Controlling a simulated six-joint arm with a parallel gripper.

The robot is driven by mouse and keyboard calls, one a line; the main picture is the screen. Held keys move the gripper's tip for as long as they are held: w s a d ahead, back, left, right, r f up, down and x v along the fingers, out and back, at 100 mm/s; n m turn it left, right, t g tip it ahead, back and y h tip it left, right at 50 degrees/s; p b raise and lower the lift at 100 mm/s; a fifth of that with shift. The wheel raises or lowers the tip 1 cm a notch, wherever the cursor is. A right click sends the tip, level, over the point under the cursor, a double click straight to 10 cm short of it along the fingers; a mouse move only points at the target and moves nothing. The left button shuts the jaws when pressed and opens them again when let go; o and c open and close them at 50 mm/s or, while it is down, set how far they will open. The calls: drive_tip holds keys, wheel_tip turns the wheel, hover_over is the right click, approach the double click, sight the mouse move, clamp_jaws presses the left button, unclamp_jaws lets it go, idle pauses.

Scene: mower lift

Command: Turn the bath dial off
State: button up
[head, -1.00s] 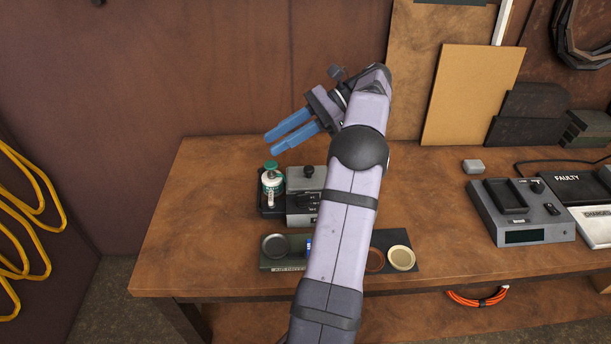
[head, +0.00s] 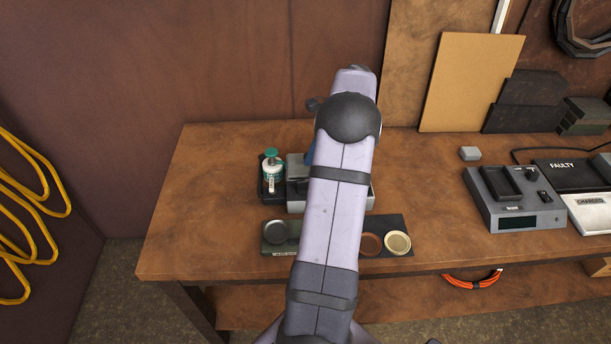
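The grey bath unit (head: 296,203) stands on the bench behind my arm, showing only at its left part and its right edge. Its dial is hidden behind my arm. My gripper is mostly hidden by my own arm; only a sliver of a blue finger (head: 309,155) shows over the unit's back edge. I cannot see whether it touches the dial, or whether it is open or shut.
A green-capped white bottle (head: 272,172) stands in a dark holder just left of the unit. In front lies a dark tray (head: 268,249) with round dishes. A grey charger (head: 530,215) is at the right. The bench's left end is clear.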

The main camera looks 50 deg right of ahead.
sight(304, 180)
drive_tip(key=shift+p+x, duration=0.8)
drive_tip(key=shift+x, duration=2.1)
clamp_jaws()
